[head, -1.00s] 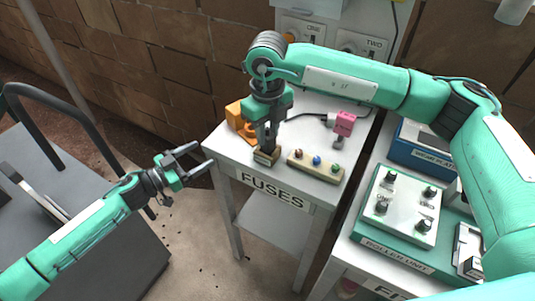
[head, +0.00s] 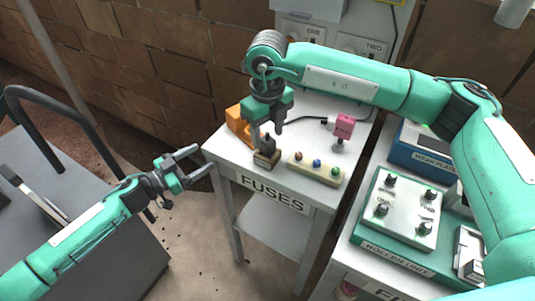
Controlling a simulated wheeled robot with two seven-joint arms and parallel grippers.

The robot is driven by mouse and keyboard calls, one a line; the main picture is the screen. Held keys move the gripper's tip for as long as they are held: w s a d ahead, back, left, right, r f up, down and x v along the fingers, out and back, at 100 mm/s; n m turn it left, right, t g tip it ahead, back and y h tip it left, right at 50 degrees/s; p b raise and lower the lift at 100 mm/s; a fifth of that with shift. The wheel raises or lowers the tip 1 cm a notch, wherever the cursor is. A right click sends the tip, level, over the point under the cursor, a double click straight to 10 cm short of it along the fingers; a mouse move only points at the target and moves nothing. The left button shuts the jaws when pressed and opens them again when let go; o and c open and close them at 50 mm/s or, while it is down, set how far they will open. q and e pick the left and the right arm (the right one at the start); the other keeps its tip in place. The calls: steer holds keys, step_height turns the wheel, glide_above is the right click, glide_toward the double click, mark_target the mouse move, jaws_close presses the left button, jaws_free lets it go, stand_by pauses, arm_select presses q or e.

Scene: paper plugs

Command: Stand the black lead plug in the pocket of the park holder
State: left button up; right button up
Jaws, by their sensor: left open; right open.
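The black lead plug (head: 268,144) stands upright in the small tan park holder (head: 267,160) at the front left of the FUSES table. My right gripper (head: 267,131) is open just above and around the top of the plug, not holding it. Part of the plug is hidden by the fingers, so its depth in the pocket cannot be told. My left gripper (head: 203,164) is open and empty, left of the table over the floor.
A fuse strip (head: 316,168) with several coloured knobs lies right of the holder. A pink block (head: 344,127), a black cable (head: 308,119) and an orange part (head: 238,123) are also on the table (head: 225,152). A roller unit panel (head: 401,208) stands at right.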

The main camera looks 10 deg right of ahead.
steer(key=shift+r+p, duration=0.9)
steer(key=shift+r, duration=1.9)
